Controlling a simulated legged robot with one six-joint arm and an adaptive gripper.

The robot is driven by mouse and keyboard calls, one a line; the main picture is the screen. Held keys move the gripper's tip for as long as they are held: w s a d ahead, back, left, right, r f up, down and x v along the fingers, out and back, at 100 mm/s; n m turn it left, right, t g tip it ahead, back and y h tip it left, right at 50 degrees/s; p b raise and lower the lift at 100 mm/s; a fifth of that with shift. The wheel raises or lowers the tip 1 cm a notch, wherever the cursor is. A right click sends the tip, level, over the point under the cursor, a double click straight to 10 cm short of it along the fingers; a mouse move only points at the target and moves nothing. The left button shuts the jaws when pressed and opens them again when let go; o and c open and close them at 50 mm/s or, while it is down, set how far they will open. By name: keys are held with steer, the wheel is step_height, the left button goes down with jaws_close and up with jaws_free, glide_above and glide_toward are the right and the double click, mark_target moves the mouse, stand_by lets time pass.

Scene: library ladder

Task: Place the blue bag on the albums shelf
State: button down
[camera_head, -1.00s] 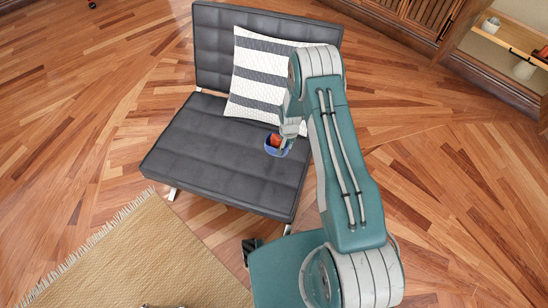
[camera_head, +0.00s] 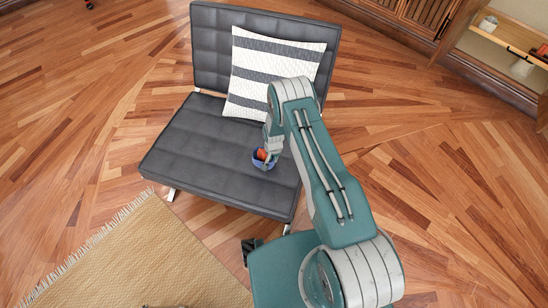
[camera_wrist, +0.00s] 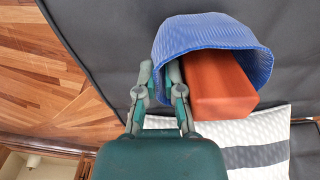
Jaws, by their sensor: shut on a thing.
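The blue bag (camera_head: 265,166) is a small open-topped woven container with an orange-red block (camera_head: 261,154) inside. It is over the right part of the black chair's seat; I cannot tell whether it touches the seat. In the wrist view the bag (camera_wrist: 215,29) fills the upper middle, with the orange-red block (camera_wrist: 220,88) in its mouth. My gripper (camera_wrist: 160,80) is shut on the bag's rim, one finger inside and one outside. In the head view my gripper (camera_head: 267,152) is small and partly hidden. A wooden shelf (camera_head: 505,43) shows at the top right; I see no albums on it.
The black tufted chair (camera_head: 195,150) has a striped pillow (camera_head: 270,65) against its backrest. A tan fringed rug (camera_head: 150,255) lies at the lower left. Slatted cabinets (camera_head: 420,15) stand at the top right. The wood floor (camera_head: 460,190) on the right is clear.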

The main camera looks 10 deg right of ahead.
steer(key=shift+f, duration=0.15)
steer(key=c, duration=1.1)
jaws_free()
steer(key=shift+c, duration=0.2)
steer(key=o, duration=0.4)
